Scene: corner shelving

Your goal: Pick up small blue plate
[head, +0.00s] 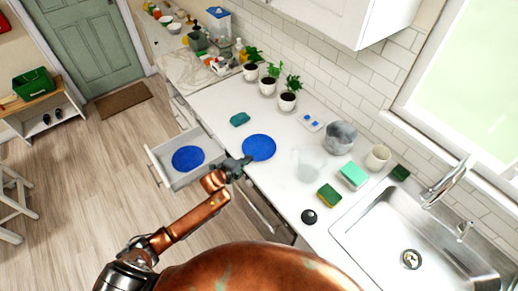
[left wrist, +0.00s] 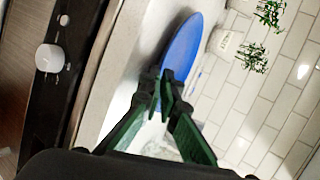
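A round blue plate (head: 259,147) lies on the white counter near its front edge. A second blue plate (head: 187,159) lies in an open drawer; I cannot tell for sure which is smaller. My left gripper (head: 240,164) is at the near left rim of the counter plate. In the left wrist view, its green fingers (left wrist: 164,88) come together on the rim of the blue plate (left wrist: 188,50), with a bit of blue showing between them. The plate looks still on the counter or barely off it. My right gripper is not in view.
The open drawer (head: 159,171) sticks out left of my arm. The sink (head: 385,235) is at right.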

